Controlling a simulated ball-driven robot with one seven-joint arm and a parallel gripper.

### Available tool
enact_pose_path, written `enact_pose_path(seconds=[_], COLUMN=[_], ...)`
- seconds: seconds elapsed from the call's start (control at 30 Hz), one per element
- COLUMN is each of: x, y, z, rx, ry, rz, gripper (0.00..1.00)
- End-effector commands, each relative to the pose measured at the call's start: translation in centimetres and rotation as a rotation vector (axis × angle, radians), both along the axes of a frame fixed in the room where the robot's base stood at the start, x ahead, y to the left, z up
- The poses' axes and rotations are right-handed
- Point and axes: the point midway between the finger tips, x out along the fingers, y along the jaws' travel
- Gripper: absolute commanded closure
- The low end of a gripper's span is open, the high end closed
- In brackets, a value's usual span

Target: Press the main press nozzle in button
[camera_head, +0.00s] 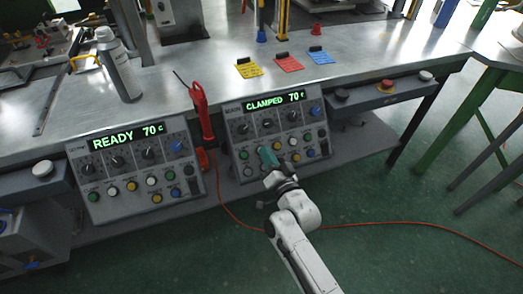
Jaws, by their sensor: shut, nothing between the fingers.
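The right control panel (233,131) hangs under the bench edge, and its green display (276,101) reads "CLAMPED 70 c". It has a row of dark dials and rows of small coloured buttons. My gripper (264,154) has teal fingers and is shut and empty. It is right in front of the left-middle part of this panel's buttons and hides some of them. I cannot tell whether the fingertips touch a button. The labels are too small to read, so I cannot tell which is the nozzle in button.
A second panel (72,150) at left reads "READY 70 c". A red soldering-type tool (203,112) hangs between the panels. An orange cable (400,223) crosses the floor.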

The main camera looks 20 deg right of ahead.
Motion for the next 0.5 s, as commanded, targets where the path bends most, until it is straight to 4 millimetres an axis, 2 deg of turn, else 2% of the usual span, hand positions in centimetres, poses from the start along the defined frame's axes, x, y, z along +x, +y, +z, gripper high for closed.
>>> enact_pose_path(seconds=[0.5], x=[0.66], y=[-0.02], z=[-0.48], rx=[0.000], ry=[-0.001], rz=[-0.001], gripper=[1.00])
